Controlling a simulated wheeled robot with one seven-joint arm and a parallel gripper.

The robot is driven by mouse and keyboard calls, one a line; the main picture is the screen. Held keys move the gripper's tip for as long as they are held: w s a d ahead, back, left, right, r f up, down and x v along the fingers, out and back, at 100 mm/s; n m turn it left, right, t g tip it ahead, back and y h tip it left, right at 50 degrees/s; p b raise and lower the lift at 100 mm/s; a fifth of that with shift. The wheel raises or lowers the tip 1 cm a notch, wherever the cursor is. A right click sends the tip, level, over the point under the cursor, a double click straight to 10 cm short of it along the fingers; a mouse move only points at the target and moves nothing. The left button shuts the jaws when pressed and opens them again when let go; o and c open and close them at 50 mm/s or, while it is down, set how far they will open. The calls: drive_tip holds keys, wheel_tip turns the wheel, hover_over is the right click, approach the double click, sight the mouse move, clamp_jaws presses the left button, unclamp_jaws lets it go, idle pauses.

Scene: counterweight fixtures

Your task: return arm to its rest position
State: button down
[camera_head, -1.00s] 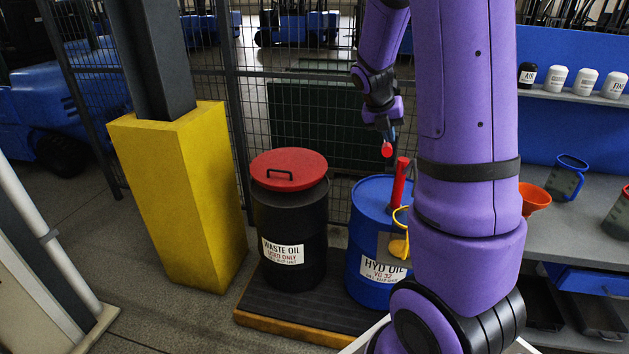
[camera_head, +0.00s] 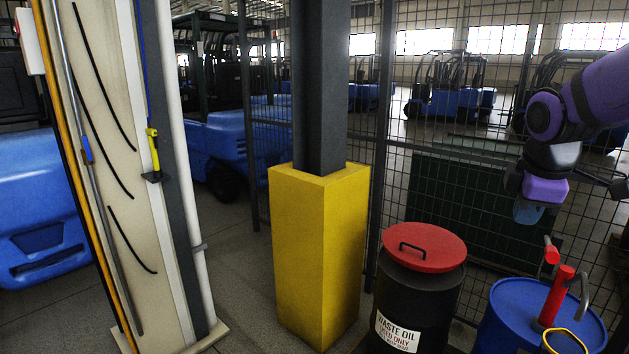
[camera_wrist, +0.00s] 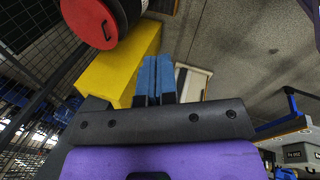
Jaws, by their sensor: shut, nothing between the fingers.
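My purple arm (camera_head: 600,90) reaches in from the upper right of the head view. My gripper (camera_head: 527,212) points downward with its blue fingers above the blue drum (camera_head: 500,318). In the wrist view the two blue fingers of my gripper (camera_wrist: 155,78) lie side by side, closed, with nothing held. The red pump (camera_head: 556,297) stands upright on the drum, its red-gripped handle (camera_head: 551,251) just below and right of the fingers. They appear apart in the picture; the exact gap in depth cannot be told.
A black waste oil drum with a red lid (camera_head: 424,247) stands left of the blue drum. A yellow post guard (camera_head: 318,255) is further left. A wire mesh fence (camera_head: 455,120) runs behind, with forklifts (camera_head: 440,85) beyond. Floor shows between the yellow guard and the pale wall panel (camera_head: 110,150).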

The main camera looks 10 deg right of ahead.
drive_tip(key=s+a+r+m+t+y, duration=0.2)
drive_tip(key=s+a+r+m, duration=0.1)
drive_tip(key=s+a+m, duration=0.8)
drive_tip(key=shift+s+a+r, duration=0.25)
drive_tip(key=shift+s+a, duration=0.2)
drive_tip(key=shift+a, duration=0.2)
drive_tip(key=shift+w+d, duration=0.1)
idle(1.5)
